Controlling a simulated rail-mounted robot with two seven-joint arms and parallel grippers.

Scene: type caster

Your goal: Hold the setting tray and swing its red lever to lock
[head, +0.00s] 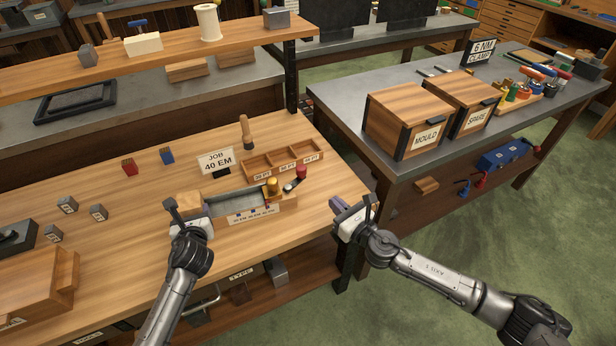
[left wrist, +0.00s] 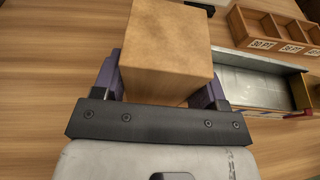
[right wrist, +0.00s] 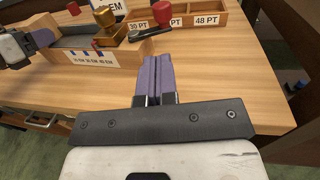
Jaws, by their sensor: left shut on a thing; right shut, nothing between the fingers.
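The setting tray (head: 235,203), a grey metal channel with a labelled wooden front, lies on the wooden bench. It also shows in the left wrist view (left wrist: 250,80). My left gripper (head: 190,205) is shut on a tan wooden block (left wrist: 167,45) at the tray's left end; whether block and tray are joined is unclear. The red lever's knob (head: 301,171) stands at the right end on a dark arm (right wrist: 150,33), beside a brass piece with a round knob (right wrist: 105,15). My right gripper (head: 340,205) is shut and empty, right of the lever and apart from it.
A three-part wooden type box (head: 283,166) sits just behind the lever. A JOB 40 EM sign (head: 216,162) and a wooden-handled tool (head: 246,130) stand behind the tray. The MOULD box (head: 405,120) is on the grey bench at right. Bare bench lies before the tray.

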